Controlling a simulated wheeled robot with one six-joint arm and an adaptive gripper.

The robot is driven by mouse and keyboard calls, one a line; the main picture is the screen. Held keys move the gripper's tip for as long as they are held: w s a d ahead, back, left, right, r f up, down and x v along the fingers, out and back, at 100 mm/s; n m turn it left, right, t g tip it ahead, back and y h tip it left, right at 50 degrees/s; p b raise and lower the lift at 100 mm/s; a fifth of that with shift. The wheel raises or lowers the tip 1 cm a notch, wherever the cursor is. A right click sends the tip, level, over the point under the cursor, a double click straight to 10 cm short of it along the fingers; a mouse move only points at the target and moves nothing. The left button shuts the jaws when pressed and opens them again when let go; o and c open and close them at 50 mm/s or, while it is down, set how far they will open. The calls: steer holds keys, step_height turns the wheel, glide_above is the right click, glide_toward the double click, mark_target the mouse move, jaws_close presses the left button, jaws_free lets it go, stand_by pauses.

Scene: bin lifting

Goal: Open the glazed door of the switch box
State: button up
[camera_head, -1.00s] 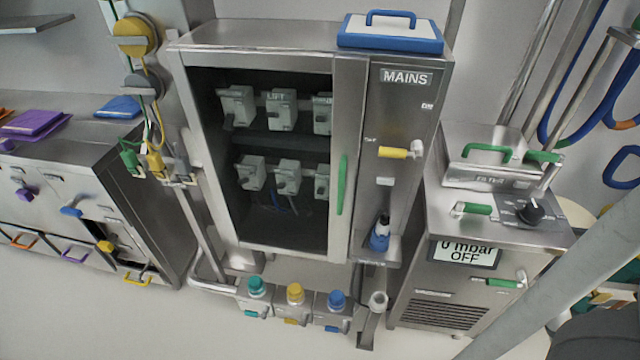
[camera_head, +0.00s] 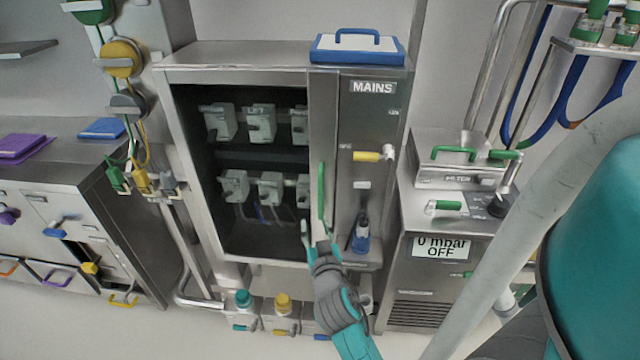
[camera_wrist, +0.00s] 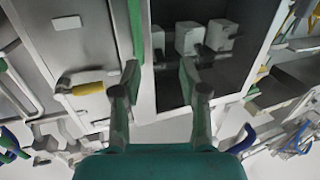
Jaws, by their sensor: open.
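The switch box (camera_head: 235,58) is a steel cabinet with a dark glazed door (camera_head: 285,225) on its left part. The door looks shut, with grey switches showing behind the glass. A green vertical handle (camera_head: 321,190) stands on the door's right frame; it also shows in the wrist view (camera_wrist: 136,30). My gripper (camera_head: 316,232) is open at the handle's lower end. In the wrist view my gripper (camera_wrist: 160,65) has its left fingertip close to the handle and its right one before the glass. I cannot tell whether they touch or whether the handle lies between the fingers.
The MAINS panel right of the door has a yellow lever (camera_head: 367,156) and a blue-based part (camera_head: 361,236). A blue-rimmed lid (camera_head: 357,48) lies on top. Capped containers (camera_head: 283,310) stand below. A pump unit (camera_head: 440,215) stands right, a drawer cabinet (camera_head: 85,215) left.

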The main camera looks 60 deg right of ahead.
steer(key=m+g+h, duration=0.1)
steer(key=h, duration=0.1)
glide_toward(321, 185)
steer(key=x, duration=1.1)
jaws_close()
